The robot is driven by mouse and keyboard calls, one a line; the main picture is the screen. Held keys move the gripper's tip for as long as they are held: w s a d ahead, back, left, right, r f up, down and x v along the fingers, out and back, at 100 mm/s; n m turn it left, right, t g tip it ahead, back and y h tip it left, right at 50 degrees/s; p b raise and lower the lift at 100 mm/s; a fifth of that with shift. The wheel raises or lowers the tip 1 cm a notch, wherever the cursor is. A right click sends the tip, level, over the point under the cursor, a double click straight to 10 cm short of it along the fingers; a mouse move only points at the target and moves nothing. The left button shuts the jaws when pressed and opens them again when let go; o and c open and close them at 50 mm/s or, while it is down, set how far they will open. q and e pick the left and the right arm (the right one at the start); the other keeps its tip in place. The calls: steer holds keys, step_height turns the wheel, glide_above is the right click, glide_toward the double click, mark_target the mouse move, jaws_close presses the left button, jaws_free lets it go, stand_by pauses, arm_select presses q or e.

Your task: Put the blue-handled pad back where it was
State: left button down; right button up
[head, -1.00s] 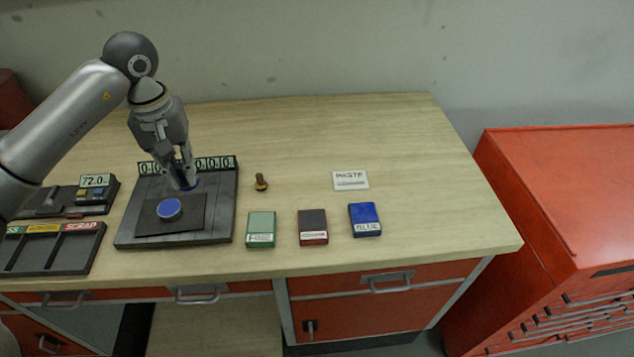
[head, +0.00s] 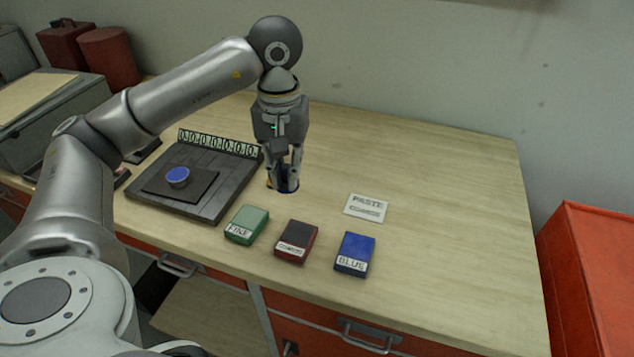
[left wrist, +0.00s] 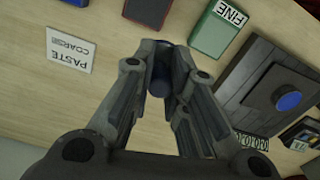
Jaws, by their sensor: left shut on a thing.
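My left gripper (head: 286,178) is shut on the blue-handled pad (head: 288,188), whose dark blue part shows between and below the fingertips. In the left wrist view the pad's dark blue handle (left wrist: 159,83) sits between the two fingers, and its underside is hidden. The gripper is over the bare table behind the green and red boxes. I cannot tell whether the pad touches the table. The white PASTE card (head: 367,207) lies flat to the right of the gripper. My right gripper is not in view.
A dark plate (head: 217,190) with a blue disc (head: 178,175) on it lies left of the gripper. Green FINE (head: 247,223), red-dark (head: 297,240) and BLUE (head: 355,253) boxes stand in front. The table right of the PASTE card is clear.

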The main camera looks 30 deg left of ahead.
arm_select(q)
steer(key=w+f+p, duration=0.2)
steer(key=w, duration=0.3)
glide_above(312, 195)
steer(key=f, duration=0.2)
steer(key=f+p, duration=0.1)
steer(key=f, duration=0.2)
steer(key=shift+s+d+f, duration=0.1)
steer(key=shift+s, duration=0.1)
step_height(312, 195, down, 3)
steer(key=shift+w+r+p, duration=0.1)
steer(key=shift+w+p, duration=0.05)
steer(key=shift+p, duration=0.8)
steer(key=shift+f, duration=0.3)
steer(key=shift+f, duration=0.1)
steer(key=shift+f+b, duration=0.2)
steer(key=shift+b, duration=0.15)
steer(key=c, duration=1.4)
jaws_free()
steer(key=shift+r, duration=0.1)
steer(key=shift+c, duration=0.2)
